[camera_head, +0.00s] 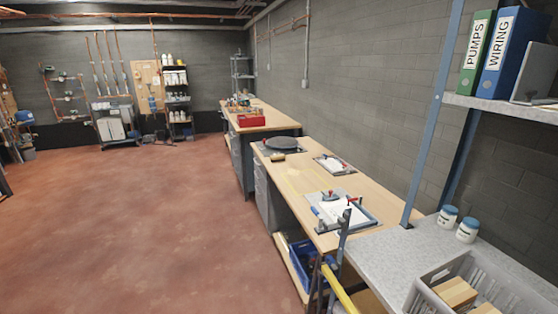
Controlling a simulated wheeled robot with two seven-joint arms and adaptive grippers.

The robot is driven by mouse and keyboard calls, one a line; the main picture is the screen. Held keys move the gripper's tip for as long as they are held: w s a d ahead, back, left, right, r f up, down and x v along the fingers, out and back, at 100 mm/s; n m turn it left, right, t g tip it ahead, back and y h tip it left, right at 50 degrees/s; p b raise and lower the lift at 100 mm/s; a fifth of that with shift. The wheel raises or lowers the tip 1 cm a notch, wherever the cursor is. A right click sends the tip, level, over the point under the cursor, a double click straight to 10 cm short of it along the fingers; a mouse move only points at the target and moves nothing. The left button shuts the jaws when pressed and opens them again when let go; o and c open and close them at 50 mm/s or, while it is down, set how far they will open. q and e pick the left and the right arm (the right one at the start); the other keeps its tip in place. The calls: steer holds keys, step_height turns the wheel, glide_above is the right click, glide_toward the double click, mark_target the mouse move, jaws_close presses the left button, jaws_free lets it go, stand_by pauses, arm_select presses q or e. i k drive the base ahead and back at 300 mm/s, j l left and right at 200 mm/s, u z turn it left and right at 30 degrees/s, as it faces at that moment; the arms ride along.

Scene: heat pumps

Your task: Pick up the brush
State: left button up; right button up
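A small dark and tan object (278,157), which may be the brush, lies on the wooden workbench (290,182) near its left edge. It is too small in the view to be sure what it is. It lies just in front of a dark round plate (283,143). Neither of my grippers shows in the head view.
Clipboards with papers (343,212) lie on the workbench. A blue crate (305,262) sits below it. A grey counter (390,253) at the right holds white jars (467,230) and a grey bin (425,296). The red floor (140,220) at left is clear.

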mark_target(279, 157)
steer(key=i+j+z, duration=0.2)
steer(key=i, duration=0.35)
steer(key=i+j+z, duration=0.25)
steer(key=i, duration=0.3)
steer(key=i+j+z, duration=0.2)
steer(key=i+j, duration=0.35)
steer(key=i+j+z, duration=0.25)
steer(key=i+j, duration=0.2)
steer(key=i+j+z, duration=0.2)
steer(key=i+j, duration=0.25)
steer(key=j, duration=0.2)
steer(key=i+j+z, duration=0.25)
steer(key=i+j, duration=0.15)
steer(key=j, duration=0.3)
